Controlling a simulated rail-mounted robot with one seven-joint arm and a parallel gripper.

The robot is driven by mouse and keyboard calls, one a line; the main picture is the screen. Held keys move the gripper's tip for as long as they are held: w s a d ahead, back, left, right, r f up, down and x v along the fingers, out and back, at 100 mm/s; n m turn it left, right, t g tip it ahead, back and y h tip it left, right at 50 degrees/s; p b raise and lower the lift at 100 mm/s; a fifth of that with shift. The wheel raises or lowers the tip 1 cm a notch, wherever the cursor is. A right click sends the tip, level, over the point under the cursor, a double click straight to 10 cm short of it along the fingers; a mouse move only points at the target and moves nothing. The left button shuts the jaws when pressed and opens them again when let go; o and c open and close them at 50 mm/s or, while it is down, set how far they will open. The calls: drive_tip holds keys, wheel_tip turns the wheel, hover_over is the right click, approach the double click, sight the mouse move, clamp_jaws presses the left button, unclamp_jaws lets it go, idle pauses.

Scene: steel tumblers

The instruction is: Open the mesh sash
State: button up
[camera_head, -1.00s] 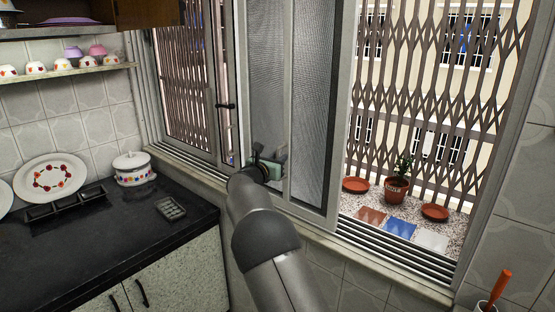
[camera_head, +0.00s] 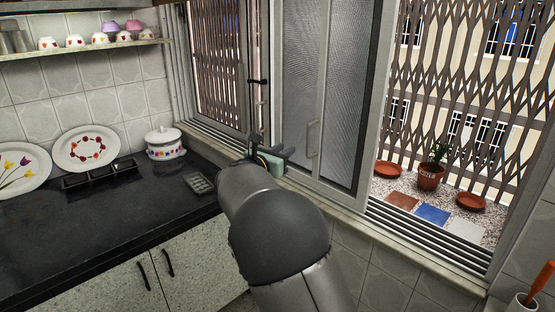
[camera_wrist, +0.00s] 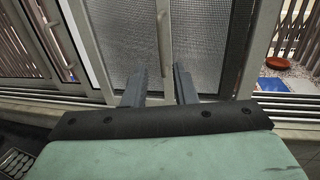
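The mesh sash (camera_head: 345,90) is a grey-framed window panel with fine mesh, standing in the middle of the window. A slim upright handle (camera_head: 313,138) shows on its middle stile in the head view. My gripper (camera_head: 270,146) is left of and a little below this handle, near the sash's lower left part. In the wrist view my gripper (camera_wrist: 160,82) has its two fingers apart, with nothing held between them. The mesh and an upright bar (camera_wrist: 163,35) lie ahead of the fingers. Whether a finger touches the sash cannot be told.
The opening right of the sash shows a ledge with a potted plant (camera_head: 431,168), saucers and coloured tiles. A folding metal grille (camera_head: 460,90) stands outside. The black counter (camera_head: 110,235) at left bears a white pot (camera_head: 165,146) and plates. The sill tracks (camera_head: 430,235) are clear.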

drive_tip(key=v, duration=0.2)
drive_tip(key=shift+s+a, duration=0.2)
drive_tip(key=shift+s, duration=0.1)
drive_tip(key=s+d+f+m+g+y, duration=0.1)
drive_tip(key=s+d+f+m+g, duration=0.4)
drive_tip(key=s+d+m, duration=0.3)
drive_tip(key=s+d+f+m+g+y, duration=0.1)
drive_tip(key=s+d+f+m+g, duration=0.4)
drive_tip(key=s+d, duration=0.55)
drive_tip(key=s+a+f+m+g+y, duration=0.1)
drive_tip(key=s+f+m+y, duration=0.1)
drive_tip(key=s+m, duration=0.3)
drive_tip(key=s+a+f+m+g+y, duration=0.1)
drive_tip(key=s+m, duration=0.4)
drive_tip(key=s, duration=0.6)
drive_tip(key=s+a+f+m+g+y, duration=0.2)
drive_tip(key=s+f+m+y, duration=0.2)
drive_tip(key=s, duration=0.5)
drive_tip(key=shift+f+m+y, duration=0.35)
drive_tip(key=shift+m+y, duration=0.45)
drive_tip(key=shift+m, duration=0.1)
